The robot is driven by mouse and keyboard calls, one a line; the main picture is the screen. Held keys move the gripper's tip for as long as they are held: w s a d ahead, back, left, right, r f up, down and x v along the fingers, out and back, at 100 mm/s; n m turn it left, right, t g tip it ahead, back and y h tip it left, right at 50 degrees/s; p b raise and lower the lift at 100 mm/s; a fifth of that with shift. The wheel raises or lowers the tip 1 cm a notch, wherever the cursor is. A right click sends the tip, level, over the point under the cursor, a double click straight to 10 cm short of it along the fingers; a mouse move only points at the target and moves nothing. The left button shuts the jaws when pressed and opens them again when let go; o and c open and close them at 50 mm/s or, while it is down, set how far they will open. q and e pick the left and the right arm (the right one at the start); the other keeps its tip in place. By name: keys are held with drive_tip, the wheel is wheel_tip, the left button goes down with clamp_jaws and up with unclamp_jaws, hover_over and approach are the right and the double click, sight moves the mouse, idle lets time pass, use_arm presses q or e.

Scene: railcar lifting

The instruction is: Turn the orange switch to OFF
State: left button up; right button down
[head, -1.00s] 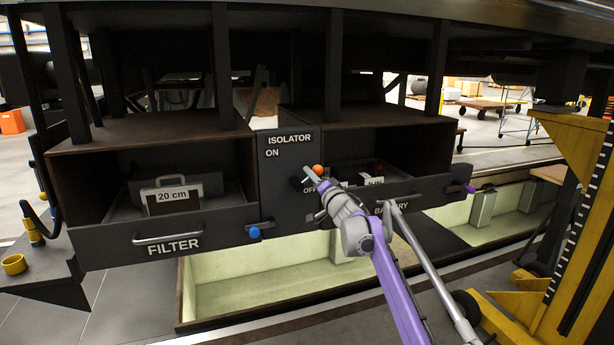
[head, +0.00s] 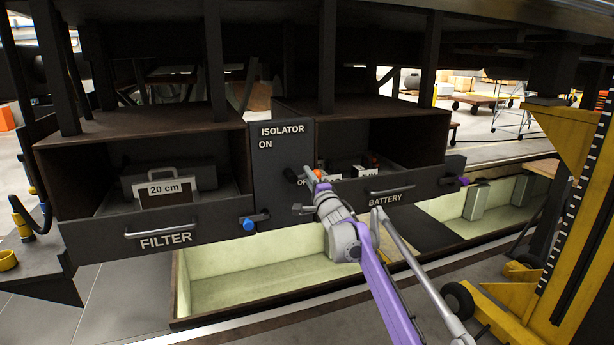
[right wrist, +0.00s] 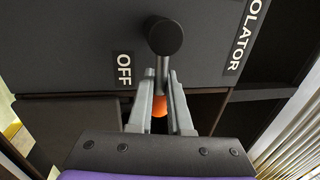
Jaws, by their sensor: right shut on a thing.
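The isolator switch is on a dark panel (head: 282,160) marked ISOLATOR and ON, with OFF lower down. Its black hub (head: 290,175) carries a lever that points about level to the right, with an orange ball (head: 320,173) at its end. In the right wrist view, the hub (right wrist: 165,36), grey lever and orange ball (right wrist: 160,106) show beside the OFF label (right wrist: 124,70). My right gripper (head: 313,182) is at the lever. Its fingers (right wrist: 162,88) stand on either side of the lever and are shut on it near the ball. My left gripper is out of view.
An open filter box (head: 140,138) with a grey case (head: 166,188) is left of the panel; a battery box (head: 385,118) is right. A pale pit (head: 250,275) lies below. A yellow jack (head: 565,160) stands at right.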

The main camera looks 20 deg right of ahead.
drive_tip(key=shift+d+f, duration=0.1)
drive_tip(key=shift+d, duration=0.25)
drive_tip(key=c, duration=0.9)
unclamp_jaws()
drive_tip(key=shift+s, duration=0.1)
drive_tip(key=shift+o, duration=0.3)
drive_tip(key=shift+s+d, duration=0.1)
drive_tip(key=shift+d, duration=0.1)
drive_tip(key=shift+a, duration=0.2)
drive_tip(key=s+f+b, duration=0.2)
drive_tip(key=s+b, duration=0.1)
drive_tip(key=s, duration=0.7)
drive_tip(key=shift+s+d, duration=0.3)
